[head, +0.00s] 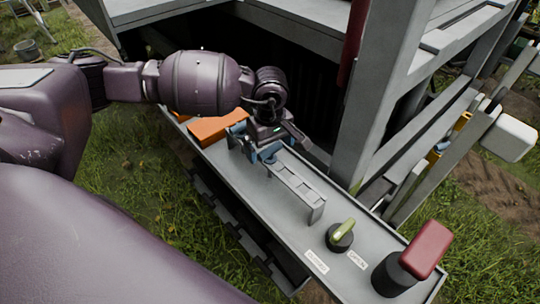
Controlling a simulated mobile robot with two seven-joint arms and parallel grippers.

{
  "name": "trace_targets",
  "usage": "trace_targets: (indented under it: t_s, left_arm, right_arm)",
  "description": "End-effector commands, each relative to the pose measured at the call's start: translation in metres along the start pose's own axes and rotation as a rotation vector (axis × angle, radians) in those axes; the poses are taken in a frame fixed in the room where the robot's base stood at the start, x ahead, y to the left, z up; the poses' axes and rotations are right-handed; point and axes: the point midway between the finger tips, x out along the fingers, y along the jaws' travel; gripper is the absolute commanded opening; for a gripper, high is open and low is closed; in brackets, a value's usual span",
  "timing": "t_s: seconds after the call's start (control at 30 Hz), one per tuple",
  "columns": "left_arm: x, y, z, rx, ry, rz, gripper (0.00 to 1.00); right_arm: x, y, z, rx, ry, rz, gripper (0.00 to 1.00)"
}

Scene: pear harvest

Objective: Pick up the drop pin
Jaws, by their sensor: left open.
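My left gripper (254,145) reaches in from the left and points down over the grey metal shelf (255,191). Its blue fingers are apart, close above the shelf, at the far end of a raised grey bracket (296,186). I cannot make out the drop pin for certain; the gripper and wrist cover the spot around the fingers. I see nothing clearly held between the fingers. My right gripper is not in view.
An orange block (216,127) lies on the shelf behind the gripper. Nearer, the shelf carries a green-handled knob (342,234), a red lever (427,249) on a black base, and small white labels. A grey post (376,95) rises right of the gripper. Grass lies left of the shelf.

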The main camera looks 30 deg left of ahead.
Motion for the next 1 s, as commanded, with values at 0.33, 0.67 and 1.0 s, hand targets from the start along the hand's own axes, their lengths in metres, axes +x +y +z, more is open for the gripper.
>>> trace_targets:
  t_s: [0.33,0.67,1.0]
  left_arm:
    - [0.033,0.001,-0.001,0.000,-0.001,0.000,1.00]
    - [0.032,0.001,-0.001,0.000,-0.001,0.000,0.69]
    - [0.026,0.001,-0.002,0.000,-0.001,0.002,0.69]
  right_arm:
    - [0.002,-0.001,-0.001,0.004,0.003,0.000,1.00]
    - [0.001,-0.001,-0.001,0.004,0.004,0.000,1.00]
    - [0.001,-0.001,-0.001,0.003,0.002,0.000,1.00]
